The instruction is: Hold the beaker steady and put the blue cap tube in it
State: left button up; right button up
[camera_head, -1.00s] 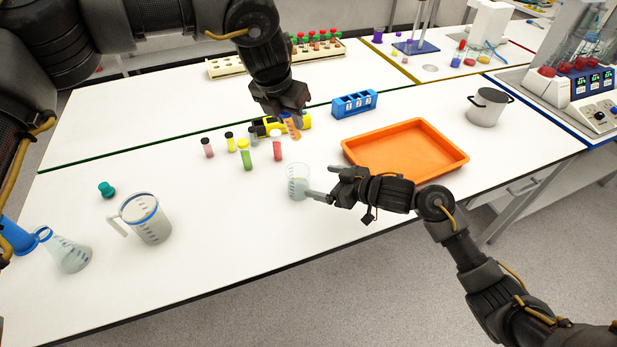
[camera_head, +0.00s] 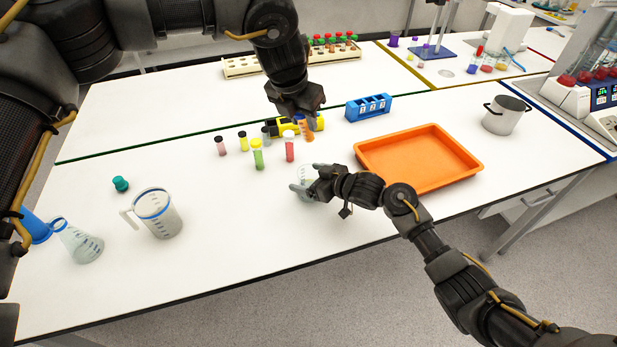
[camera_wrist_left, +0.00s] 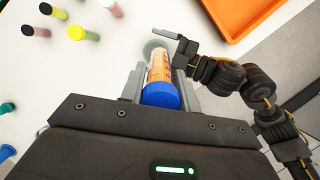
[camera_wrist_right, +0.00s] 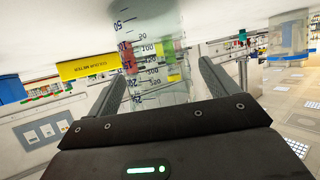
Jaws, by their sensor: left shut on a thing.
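The blue cap tube, with orange contents (camera_head: 304,130), is in my left gripper (camera_head: 302,121). In the left wrist view its blue cap (camera_wrist_left: 161,95) is nearest the camera and its orange body (camera_wrist_left: 160,66) points away between the fingers. The clear beaker (camera_head: 305,174) stands on the table below and in front of it, partly hidden by my right gripper (camera_head: 309,177). In the right wrist view the graduated beaker (camera_wrist_right: 152,60) is between the fingers of my right gripper (camera_wrist_right: 160,82), which look apart with gaps beside the glass. The tube is outside the beaker.
Several capped tubes, including a green one (camera_head: 258,158) and a red one (camera_head: 289,150), stand left of the beaker. A yellow device (camera_head: 284,127) lies behind them. An orange tray (camera_head: 420,180) is to the right, a blue rack (camera_head: 368,107) behind. A jug (camera_head: 160,222) stands front left.

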jog(key=c, duration=1.1)
pick_arm(q)
notch_tip(320, 180, down, 13)
dwell(0.8)
jog(key=shift+r, duration=0.1)
jog(key=o, duration=1.1)
jog(key=shift+s, duration=0.1)
jog(key=shift+d, duration=0.1)
jog(key=v, duration=1.2)
